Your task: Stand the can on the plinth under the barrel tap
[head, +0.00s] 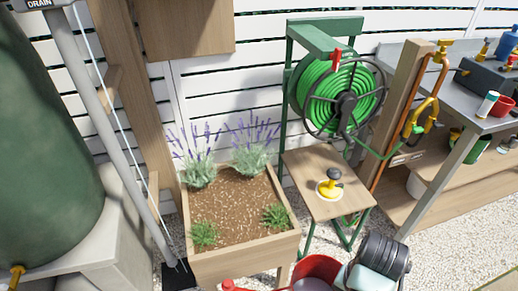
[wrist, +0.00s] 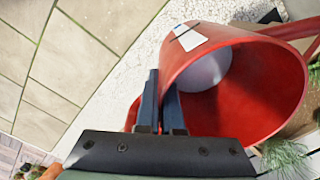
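The red can (head: 318,268) is at the bottom of the head view, partly cut off and partly covered by my gripper. In the wrist view the can (wrist: 235,85) fills the right side, with its open mouth and a white label on its wall. My gripper's fingers (wrist: 161,103) are close together at its left side, with red between them, so they appear shut on the can. The fingertips are hidden in the head view. The green barrel (head: 45,130) stands at the left on a grey block (head: 115,225). Its yellow tap (head: 17,272) is at the lower left. I cannot make out a plinth under it.
A wooden planter (head: 245,262) with lavender lies between the barrel and a small table (head: 300,175) bearing a yellow-and-black fitting. A grey downpipe (head: 120,130) stands beside the barrel. A green hose reel (head: 345,95) and a workbench (head: 480,120) are at the right. Pale gravel (head: 440,255) lies open.

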